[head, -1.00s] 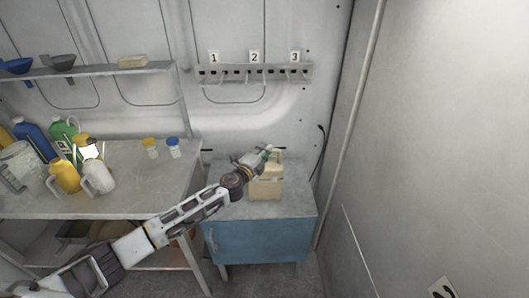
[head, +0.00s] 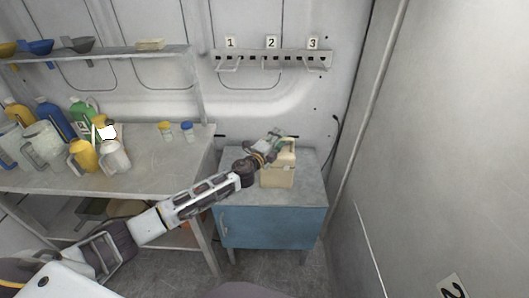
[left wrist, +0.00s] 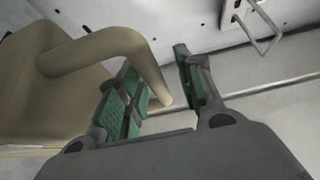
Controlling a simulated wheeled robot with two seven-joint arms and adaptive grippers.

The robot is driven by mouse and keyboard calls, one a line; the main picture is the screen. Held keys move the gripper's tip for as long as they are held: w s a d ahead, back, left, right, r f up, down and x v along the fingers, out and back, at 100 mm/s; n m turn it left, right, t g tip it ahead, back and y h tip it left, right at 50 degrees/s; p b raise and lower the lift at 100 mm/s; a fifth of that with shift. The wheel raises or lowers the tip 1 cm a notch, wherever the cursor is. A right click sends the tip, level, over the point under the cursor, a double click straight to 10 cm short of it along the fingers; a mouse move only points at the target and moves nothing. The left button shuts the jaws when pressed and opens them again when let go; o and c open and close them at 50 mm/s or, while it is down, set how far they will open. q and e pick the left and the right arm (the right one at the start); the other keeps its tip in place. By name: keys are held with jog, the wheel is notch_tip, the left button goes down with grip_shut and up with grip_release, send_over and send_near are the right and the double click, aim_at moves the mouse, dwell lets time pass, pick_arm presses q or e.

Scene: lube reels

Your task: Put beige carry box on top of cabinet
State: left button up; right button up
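The beige carry box (head: 278,174) stands upright on the grey top of the blue cabinet (head: 272,228), near its back. My left gripper (head: 287,138) is at the top of the box, by its handle. In the left wrist view, the box (left wrist: 50,95) is at the left with its looped handle. The green-padded fingers of my left gripper (left wrist: 160,90) are spread apart. Part of the handle shows in the gap between them, and I see no finger closed on it. My right gripper is not in view.
A table (head: 170,180) with jugs and bottles stands left of the cabinet. A shelf (head: 110,55) with funnels hangs above it. A numbered hook rail (head: 270,60) is on the wall behind the box. A bare wall (head: 450,150) is at the right.

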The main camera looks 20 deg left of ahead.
pick_arm(q)
jog(key=shift+v, duration=1.85)
jog(key=b+v, duration=0.1)
jog(key=v, duration=0.7)
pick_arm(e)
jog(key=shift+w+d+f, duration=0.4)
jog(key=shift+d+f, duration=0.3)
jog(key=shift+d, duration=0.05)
pick_arm(q)
jog(key=shift+f, duration=0.15)
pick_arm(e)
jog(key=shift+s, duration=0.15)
